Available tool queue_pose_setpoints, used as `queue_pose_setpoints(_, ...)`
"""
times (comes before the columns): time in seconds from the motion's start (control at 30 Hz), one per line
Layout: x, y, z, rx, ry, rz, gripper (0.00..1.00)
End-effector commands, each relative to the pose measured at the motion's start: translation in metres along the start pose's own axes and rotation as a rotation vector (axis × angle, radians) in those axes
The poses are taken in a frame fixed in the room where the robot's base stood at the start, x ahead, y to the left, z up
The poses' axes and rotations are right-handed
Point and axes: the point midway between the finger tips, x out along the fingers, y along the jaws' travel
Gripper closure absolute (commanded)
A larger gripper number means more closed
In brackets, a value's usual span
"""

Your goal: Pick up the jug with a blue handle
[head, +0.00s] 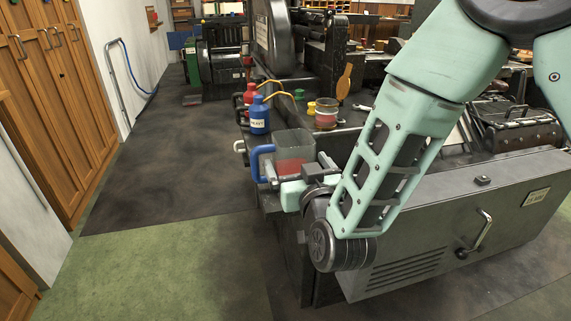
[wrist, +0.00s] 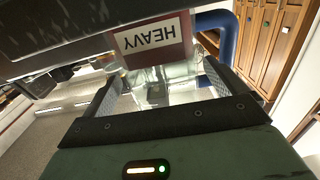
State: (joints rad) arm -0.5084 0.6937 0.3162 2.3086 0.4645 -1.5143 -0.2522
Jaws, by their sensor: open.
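The jug (head: 294,146) is clear, with red in its lower part and a blue handle (head: 256,163) on its left. It stands upright on the dark ledge of the machine. In the wrist view, the jug (wrist: 152,88) shows with a red label reading HEAVY, and its blue handle (wrist: 228,38) is at upper right. My gripper (head: 297,168) is at the near side of the jug, fingers pointing at it. In the wrist view, my gripper (wrist: 158,85) is open, with the jug's clear body between or just beyond the fingers. I cannot tell whether they touch it.
A blue bottle (head: 259,117) and a red bottle (head: 250,93) stand behind the jug on the ledge. A red-and-clear tin (head: 326,114) and a yellow pot (head: 311,108) are further right. A grey cabinet (head: 440,235) fills the right front. The floor at left is clear.

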Motion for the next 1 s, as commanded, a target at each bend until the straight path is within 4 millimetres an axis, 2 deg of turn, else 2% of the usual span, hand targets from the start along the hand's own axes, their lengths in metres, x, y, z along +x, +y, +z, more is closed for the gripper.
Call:
queue_pose_setpoints(0.1,0.02,-0.002,-0.002,0.001,0.002,0.004,0.04)
queue_pose_setpoints(0.2,0.031,-0.002,-0.001,0.001,0.001,0.002,0.04)
queue_pose_setpoints(0.5,0.038,-0.003,-0.001,0.0,0.0,0.001,0.04)
queue_pose_setpoints(0.53,0.038,-0.003,-0.001,0.0,0.0,0.001,0.06)
queue_pose_setpoints(0.7,0.037,-0.002,-0.001,0.0,0.0,0.001,0.54)
queue_pose_setpoints(0.73,0.037,-0.002,-0.001,0.0,0.0,0.001,0.61)
queue_pose_setpoints(1.0,0.038,-0.003,-0.004,0.001,0.003,0.001,0.61)
